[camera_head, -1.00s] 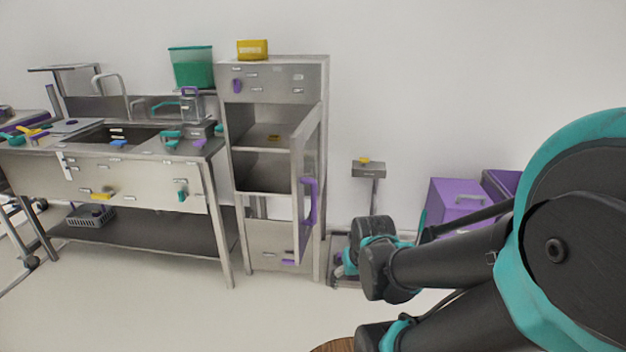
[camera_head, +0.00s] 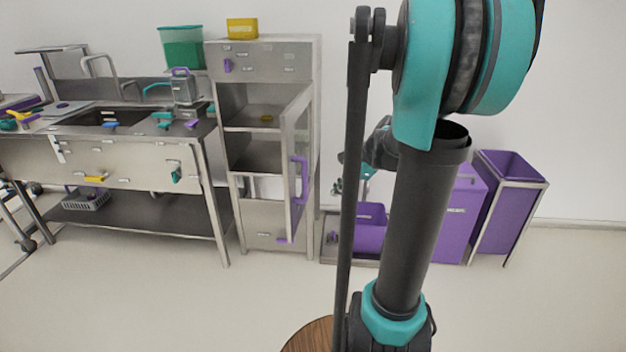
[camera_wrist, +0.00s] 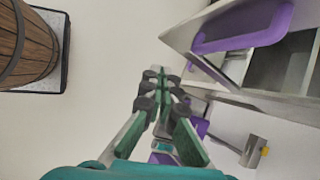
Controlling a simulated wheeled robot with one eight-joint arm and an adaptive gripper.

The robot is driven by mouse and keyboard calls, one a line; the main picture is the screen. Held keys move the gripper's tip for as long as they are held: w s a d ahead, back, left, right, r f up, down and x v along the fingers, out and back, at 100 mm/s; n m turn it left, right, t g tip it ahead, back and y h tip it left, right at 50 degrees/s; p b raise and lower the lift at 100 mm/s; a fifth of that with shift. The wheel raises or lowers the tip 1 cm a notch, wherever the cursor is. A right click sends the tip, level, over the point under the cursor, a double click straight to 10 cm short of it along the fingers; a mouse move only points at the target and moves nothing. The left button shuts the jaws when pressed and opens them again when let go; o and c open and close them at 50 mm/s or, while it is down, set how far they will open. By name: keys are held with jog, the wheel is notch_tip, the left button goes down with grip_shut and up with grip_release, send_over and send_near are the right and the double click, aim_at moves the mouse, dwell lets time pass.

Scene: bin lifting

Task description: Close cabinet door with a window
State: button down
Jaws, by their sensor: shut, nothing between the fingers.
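The metal cabinet (camera_head: 262,60) stands beside the sink table. Its windowed door (camera_head: 290,150) is swung open toward the viewer, with a purple vertical handle (camera_head: 303,182) on it. Shelves show through the opening. In the wrist view the cabinet door (camera_wrist: 199,40) and its purple handle (camera_wrist: 243,38) are at the upper right. My gripper (camera_wrist: 163,80) is shut and empty, left of and below the handle in that picture, and apart from it. In the head view my arm hides most of the gripper area.
A yellow box (camera_head: 242,28) and a green container (camera_head: 183,47) sit on top or behind. The sink table (camera_head: 125,150) is at left. Purple bins (camera_head: 508,195) stand at right. A wooden barrel (camera_wrist: 28,45) is close at the wrist view's left. The floor before the cabinet is clear.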

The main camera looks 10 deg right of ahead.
jog(key=w+d+r+m+t+y, duration=0.1)
jog(key=w+d+r+m+y, duration=0.1)
jog(key=w+d+r+m, duration=0.3)
jog(key=w+a+f+m, duration=0.1)
jog(key=w+a+f, duration=0.6)
jog(key=a, duration=0.2)
jog(key=shift+a+f+m, duration=0.2)
jog(key=shift+f+m, duration=0.1)
jog(key=shift+a, duration=0.1)
